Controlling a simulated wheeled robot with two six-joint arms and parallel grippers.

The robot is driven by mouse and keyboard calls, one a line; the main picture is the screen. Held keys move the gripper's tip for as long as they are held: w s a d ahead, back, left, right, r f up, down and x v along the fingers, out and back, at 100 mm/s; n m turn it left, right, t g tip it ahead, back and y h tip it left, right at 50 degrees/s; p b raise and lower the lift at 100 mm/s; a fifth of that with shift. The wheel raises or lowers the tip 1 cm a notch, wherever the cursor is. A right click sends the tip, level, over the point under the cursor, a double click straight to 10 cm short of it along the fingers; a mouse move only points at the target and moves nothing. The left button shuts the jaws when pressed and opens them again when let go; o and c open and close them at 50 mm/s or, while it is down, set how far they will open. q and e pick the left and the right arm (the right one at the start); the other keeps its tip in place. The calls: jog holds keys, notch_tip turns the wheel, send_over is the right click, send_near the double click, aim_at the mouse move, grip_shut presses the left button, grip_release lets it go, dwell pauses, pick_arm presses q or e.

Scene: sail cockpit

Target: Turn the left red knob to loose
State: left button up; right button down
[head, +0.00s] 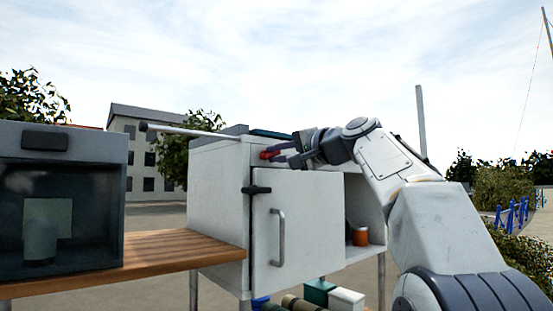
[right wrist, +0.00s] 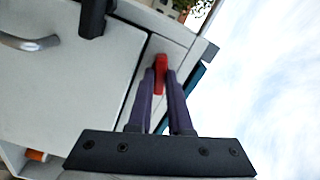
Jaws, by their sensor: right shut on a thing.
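The red knob (head: 266,154) sits near the top left of the front of the white cabinet (head: 218,200). My right gripper (head: 277,151) comes from the right in the head view and its fingers reach the knob. In the right wrist view the red knob (right wrist: 160,74) is between the two dark fingertips of my right gripper (right wrist: 160,82), which is shut on it. The fingers hide part of the knob. No second red knob shows. My left gripper is not in view.
Below the knob are a black latch (head: 257,190) and a cabinet door with a curved handle (head: 279,237). An open shelf with an orange-and-dark can (head: 361,236) is at the right. A wooden bench (head: 170,252) and a dark glass-fronted box (head: 62,205) are at the left.

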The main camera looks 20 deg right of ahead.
jog(key=n+b, duration=0.1)
jog(key=n, duration=0.2)
jog(key=shift+f+n, duration=0.15)
jog(key=shift+n, duration=0.25)
jog(key=n+b, duration=0.1)
jog(key=n, duration=0.2)
jog(key=shift+n, duration=0.3)
jog(key=n, duration=0.3)
jog(key=shift+n, duration=0.3)
jog(key=shift+n+b, duration=0.4)
jog(key=shift+n, duration=1.1)
jog(key=c, duration=1.1)
grip_release()
